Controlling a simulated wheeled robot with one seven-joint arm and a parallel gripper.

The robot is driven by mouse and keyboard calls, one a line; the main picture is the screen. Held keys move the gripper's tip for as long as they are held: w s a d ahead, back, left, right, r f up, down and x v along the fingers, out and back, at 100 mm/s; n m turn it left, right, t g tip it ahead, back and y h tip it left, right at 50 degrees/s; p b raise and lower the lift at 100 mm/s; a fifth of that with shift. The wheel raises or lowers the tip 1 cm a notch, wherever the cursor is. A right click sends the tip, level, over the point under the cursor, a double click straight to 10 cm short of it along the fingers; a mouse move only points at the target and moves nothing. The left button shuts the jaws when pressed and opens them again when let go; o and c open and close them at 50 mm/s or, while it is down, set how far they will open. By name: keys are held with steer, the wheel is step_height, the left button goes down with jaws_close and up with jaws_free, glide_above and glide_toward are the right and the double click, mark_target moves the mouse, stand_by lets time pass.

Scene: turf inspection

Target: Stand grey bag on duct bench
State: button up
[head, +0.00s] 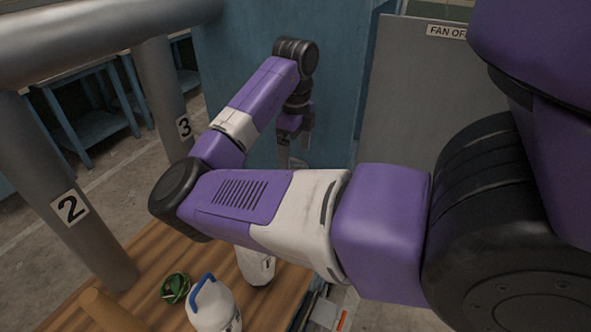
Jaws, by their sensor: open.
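The wooden bench top (153,262), with grey ducts rising beside it, fits the duct bench. A pale grey-white object with dark marks (257,268) stands on or by its right part. My arm hides its upper part, and I cannot tell whether it is the grey bag. My gripper (290,152) hangs pointing down beyond my forearm, in front of a blue panel. It is open, and its lower end is small and partly hidden. I see nothing clearly held in it.
A white jug with a blue handle (213,305), a green coil (175,288) and a wooden cylinder (108,311) occupy the bench front. Ducts marked 2 (70,208) and 3 (160,85) stand at left. A grey panel (412,110) stands at right.

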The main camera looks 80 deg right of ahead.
steer(key=shift+r, duration=2.6)
